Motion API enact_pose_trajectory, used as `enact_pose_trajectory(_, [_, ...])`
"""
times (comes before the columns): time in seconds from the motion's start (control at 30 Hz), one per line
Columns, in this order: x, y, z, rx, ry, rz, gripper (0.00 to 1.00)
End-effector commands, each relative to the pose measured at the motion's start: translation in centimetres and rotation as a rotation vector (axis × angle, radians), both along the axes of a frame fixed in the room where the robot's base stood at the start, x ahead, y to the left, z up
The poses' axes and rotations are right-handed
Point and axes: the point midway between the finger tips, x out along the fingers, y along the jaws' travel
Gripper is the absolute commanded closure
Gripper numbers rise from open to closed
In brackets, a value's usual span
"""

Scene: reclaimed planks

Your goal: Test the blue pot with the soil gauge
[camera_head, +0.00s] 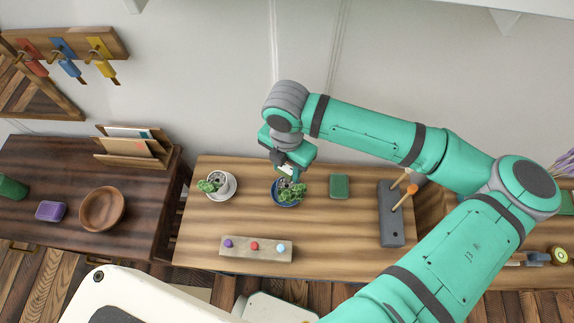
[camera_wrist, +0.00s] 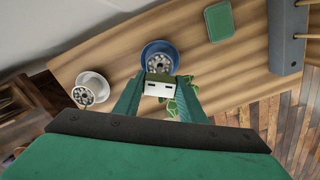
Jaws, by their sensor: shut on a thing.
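The blue pot (camera_head: 287,204) stands on the plank table with a leafy plant and grey pebbly soil in it; it also shows in the wrist view (camera_wrist: 147,51). My gripper (camera_head: 288,172) is right above the pot. In the wrist view its two green fingers (camera_wrist: 158,96) are shut on the soil gauge (camera_wrist: 158,88), a small block with a pale face with two dark marks and an olive top. The gauge overlaps the near side of the pot there. Its lower end is hidden, so I cannot tell whether it touches the soil.
A white pot (camera_head: 219,188) with a plant stands left of the blue pot. A green block (camera_head: 339,186) lies to the right, beside a dark rack (camera_head: 391,215) with wooden-handled tools. A board with three coloured knobs (camera_head: 256,249) lies in front. Bare wood separates them.

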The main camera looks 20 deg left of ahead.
Motion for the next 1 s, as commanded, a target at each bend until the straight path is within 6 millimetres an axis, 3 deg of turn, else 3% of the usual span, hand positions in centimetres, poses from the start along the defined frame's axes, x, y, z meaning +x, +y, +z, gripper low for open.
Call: enact_pose_trajectory(1.0, [0.0,0.0,-2.2,0.0,0.001,0.0,0.89])
